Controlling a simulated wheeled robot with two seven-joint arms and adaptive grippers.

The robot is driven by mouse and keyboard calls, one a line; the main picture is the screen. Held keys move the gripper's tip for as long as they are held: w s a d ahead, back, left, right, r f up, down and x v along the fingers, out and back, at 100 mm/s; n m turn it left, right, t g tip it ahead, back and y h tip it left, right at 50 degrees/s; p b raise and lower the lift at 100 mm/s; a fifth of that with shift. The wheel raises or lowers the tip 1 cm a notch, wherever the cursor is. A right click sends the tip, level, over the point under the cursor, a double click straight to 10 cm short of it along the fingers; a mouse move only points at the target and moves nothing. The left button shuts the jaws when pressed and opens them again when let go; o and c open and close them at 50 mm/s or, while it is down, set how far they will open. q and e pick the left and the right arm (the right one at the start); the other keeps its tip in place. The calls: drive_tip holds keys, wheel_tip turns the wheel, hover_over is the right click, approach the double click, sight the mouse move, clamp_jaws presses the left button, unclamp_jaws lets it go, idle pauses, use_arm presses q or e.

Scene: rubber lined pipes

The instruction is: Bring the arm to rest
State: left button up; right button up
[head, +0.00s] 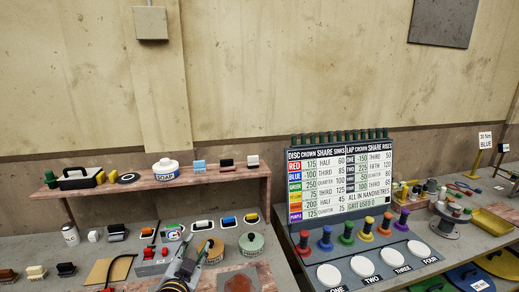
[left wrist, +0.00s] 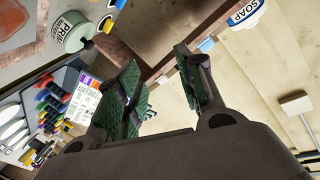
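My left gripper (head: 187,266) shows at the bottom of the head view, in front of the low end of the left bench. In the left wrist view its two fingers with green ribbed pads (left wrist: 160,75) stand apart, with nothing between them. My right gripper is in neither view.
A wooden shelf (head: 215,177) holds a soap pot (head: 165,170) and small blocks. A green-grey lidded tin (head: 251,244) stands near my left gripper. A price board (head: 341,182) rises over coloured knobs and white discs (head: 363,265). A yellow tray (head: 492,222) lies at right.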

use_arm(q)
drive_tip(key=s+a+f+n+g, duration=0.1)
drive_tip(key=s+f+g, duration=0.1)
drive_tip(key=s+f, duration=0.1)
drive_tip(key=s+a+f+n+g+y, duration=0.1)
drive_tip(key=s+f+g, duration=0.1)
drive_tip(key=s+f, duration=0.2)
drive_tip(key=s+a+f+n+g, duration=0.1)
drive_tip(key=s+f+g, duration=0.2)
drive_tip(key=f, duration=0.2)
drive_tip(key=shift+s+a+f, duration=0.2)
drive_tip(key=shift+a+f, duration=0.2)
drive_tip(key=s+f+n+g+h, duration=0.1)
drive_tip(key=s+f+g, duration=0.5)
drive_tip(key=s, duration=0.7)
wheel_tip(320, 180, down, 33)
drive_tip(key=s+g, duration=0.1)
drive_tip(key=s, duration=0.2)
drive_tip(key=s+a+f, duration=0.1)
drive_tip(key=s+f, duration=0.9)
drive_tip(key=s, duration=0.1)
drive_tip(key=s+a+f+g, duration=0.1)
drive_tip(key=s+a+f, duration=0.1)
drive_tip(key=s+f, duration=0.8)
drive_tip(key=shift+s+a+f, duration=0.15)
drive_tip(key=shift+s+a, duration=0.1)
drive_tip(key=shift+s, duration=0.3)
drive_tip(key=shift+s, duration=0.15)
